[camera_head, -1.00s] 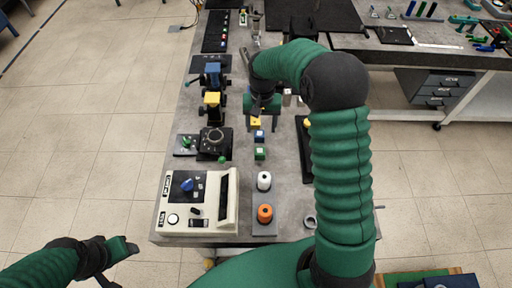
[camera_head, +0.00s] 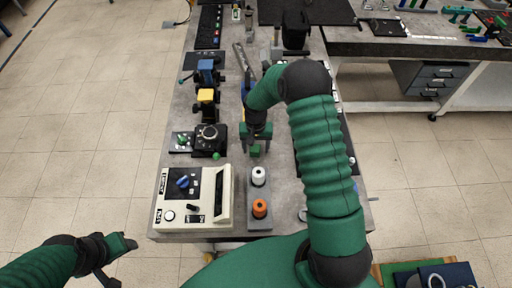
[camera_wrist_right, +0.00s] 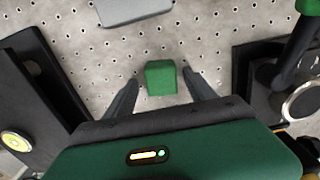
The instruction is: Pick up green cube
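The green cube (camera_wrist_right: 161,78) sits on the perforated grey table top in the right wrist view. My right gripper (camera_wrist_right: 160,80) is open, with one finger on each side of the cube and a visible gap at both sides. In the head view the right gripper (camera_head: 255,147) reaches down at the cube (camera_head: 255,151), which is partly covered by the fingers. My left gripper (camera_head: 120,246) is at the lower left, off the table over the floor; its fingers are not clear.
A white spool (camera_head: 258,176) and an orange spool (camera_head: 259,208) stand on a grey base in front of the cube. A cream control box (camera_head: 224,200) is at the front left. A black knob device (camera_head: 208,140) stands left of the gripper.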

